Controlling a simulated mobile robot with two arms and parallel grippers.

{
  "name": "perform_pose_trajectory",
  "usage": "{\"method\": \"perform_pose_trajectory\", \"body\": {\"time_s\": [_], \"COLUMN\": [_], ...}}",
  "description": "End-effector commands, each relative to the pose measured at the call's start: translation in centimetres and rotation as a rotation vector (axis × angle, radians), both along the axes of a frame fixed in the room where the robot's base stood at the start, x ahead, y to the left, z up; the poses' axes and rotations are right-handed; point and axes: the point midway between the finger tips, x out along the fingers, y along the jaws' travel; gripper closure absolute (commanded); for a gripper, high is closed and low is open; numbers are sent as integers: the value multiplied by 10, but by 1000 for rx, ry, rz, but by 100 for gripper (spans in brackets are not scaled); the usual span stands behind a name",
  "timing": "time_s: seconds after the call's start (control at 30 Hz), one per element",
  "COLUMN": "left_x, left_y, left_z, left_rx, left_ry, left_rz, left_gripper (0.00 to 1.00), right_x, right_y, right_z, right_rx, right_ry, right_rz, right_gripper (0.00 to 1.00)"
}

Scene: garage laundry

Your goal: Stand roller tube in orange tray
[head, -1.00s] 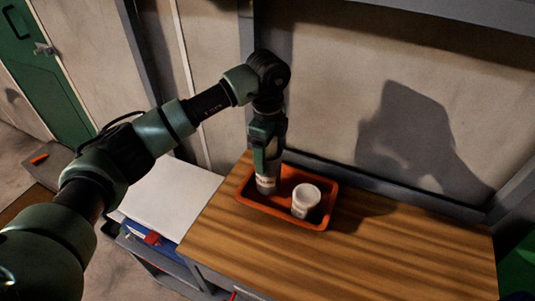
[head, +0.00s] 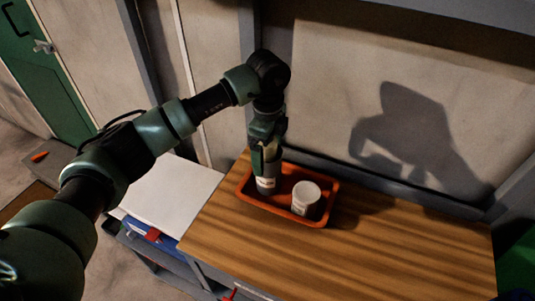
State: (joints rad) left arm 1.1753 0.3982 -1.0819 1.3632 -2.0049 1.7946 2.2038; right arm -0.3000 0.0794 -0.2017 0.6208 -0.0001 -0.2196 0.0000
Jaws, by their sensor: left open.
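The orange tray (head: 262,204) lies on the wooden bench top near its back left. A grey tube with a pale label (head: 266,184), which looks like the roller tube, stands about upright in the tray's left part. Its upper part is hidden by my left gripper (head: 266,172). My left gripper points straight down over the tube and is open around it. Whether a finger still touches the tube cannot be told. My right gripper is not in view.
A white cup (head: 306,199) stands in the tray's right part, close to the tube. The wooden bench top (head: 330,255) is bare in front and to the right. A white surface (head: 172,200) is at the left, and a wall rises behind.

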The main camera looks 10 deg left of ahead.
Motion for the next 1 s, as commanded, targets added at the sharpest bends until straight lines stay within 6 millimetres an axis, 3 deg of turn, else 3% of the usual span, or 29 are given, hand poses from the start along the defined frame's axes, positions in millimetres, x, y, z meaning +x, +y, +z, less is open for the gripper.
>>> {"method": "perform_pose_trajectory", "body": {"time_s": [0.3, 0.5, 0.7, 1.0], "left_x": [1, 0, 0, 0], "left_y": [0, 0, 0, 0], "left_z": [62, 98, 111, 113], "left_rx": [-1, 0, 0, 0], "left_ry": [-6, -3, 0, 1], "left_rz": [-1, 0, 0, -1], "left_gripper": [8, 8, 8, 8], "right_x": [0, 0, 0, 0], "right_y": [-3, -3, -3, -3], "right_z": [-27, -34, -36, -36], "right_rx": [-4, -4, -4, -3], "right_ry": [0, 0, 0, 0], "right_rz": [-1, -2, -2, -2], "right_gripper": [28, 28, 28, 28]}}
